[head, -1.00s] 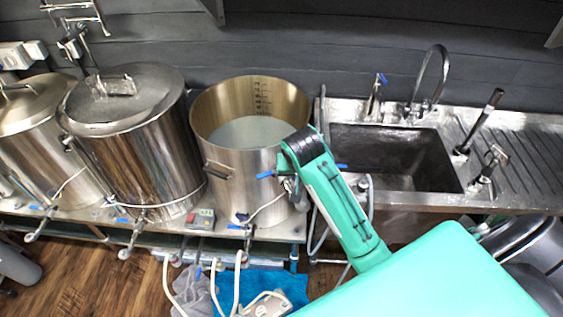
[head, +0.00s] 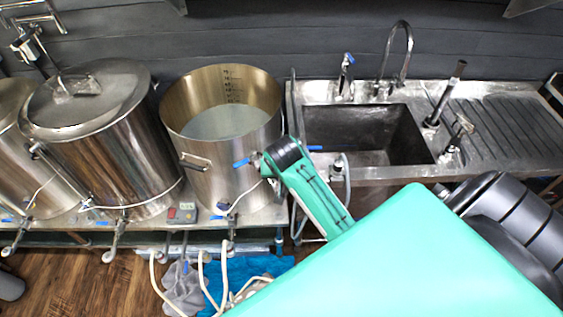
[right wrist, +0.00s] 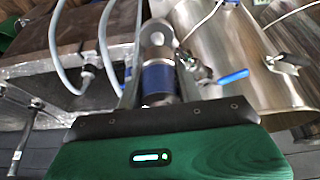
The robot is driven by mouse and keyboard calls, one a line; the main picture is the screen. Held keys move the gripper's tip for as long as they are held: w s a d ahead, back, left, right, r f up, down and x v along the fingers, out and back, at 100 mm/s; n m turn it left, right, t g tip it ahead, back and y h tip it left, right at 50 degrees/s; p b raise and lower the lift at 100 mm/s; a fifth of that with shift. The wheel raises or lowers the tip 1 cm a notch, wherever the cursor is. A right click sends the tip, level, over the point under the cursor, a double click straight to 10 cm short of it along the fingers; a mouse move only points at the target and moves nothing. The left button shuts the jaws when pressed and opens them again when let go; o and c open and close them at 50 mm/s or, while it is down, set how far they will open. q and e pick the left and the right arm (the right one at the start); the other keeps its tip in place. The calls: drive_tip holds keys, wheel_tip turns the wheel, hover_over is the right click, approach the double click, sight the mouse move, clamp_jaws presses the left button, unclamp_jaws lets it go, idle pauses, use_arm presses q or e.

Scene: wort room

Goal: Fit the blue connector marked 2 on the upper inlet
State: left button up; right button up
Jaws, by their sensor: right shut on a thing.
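The blue connector (right wrist: 158,79), a metal fitting with a blue band, stands between the two fingers of my right gripper (right wrist: 158,62) in the right wrist view. The gripper is shut on it; no number is legible. Just right of it, a metal fitting with a blue lever (right wrist: 232,77) is at the side of the steel kettle (right wrist: 228,45). I cannot tell whether connector and fitting touch. In the head view the open kettle (head: 222,170) holds liquid, and a blue lever (head: 241,163) shows at its upper right side. My left gripper is out of view.
A sink (head: 365,135) with taps lies right of the kettle. Lidded kettles (head: 105,130) stand on the left. Pale hoses (head: 205,285) hang below the bench. In the right wrist view, grey hoses (right wrist: 104,45) run close left of the gripper.

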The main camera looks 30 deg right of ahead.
drive_tip(key=shift+f, duration=0.25)
idle(0.6)
drive_tip(key=shift+f, duration=1.35)
idle(0.4)
drive_tip(key=o, duration=1.1)
drive_tip(key=shift+o, duration=0.2)
drive_tip(key=shift+s+a+r, duration=0.1)
drive_tip(key=shift+r, duration=0.05)
drive_tip(key=b+v, duration=0.1)
drive_tip(key=v, duration=1.2)
drive_tip(key=shift+r, duration=0.35)
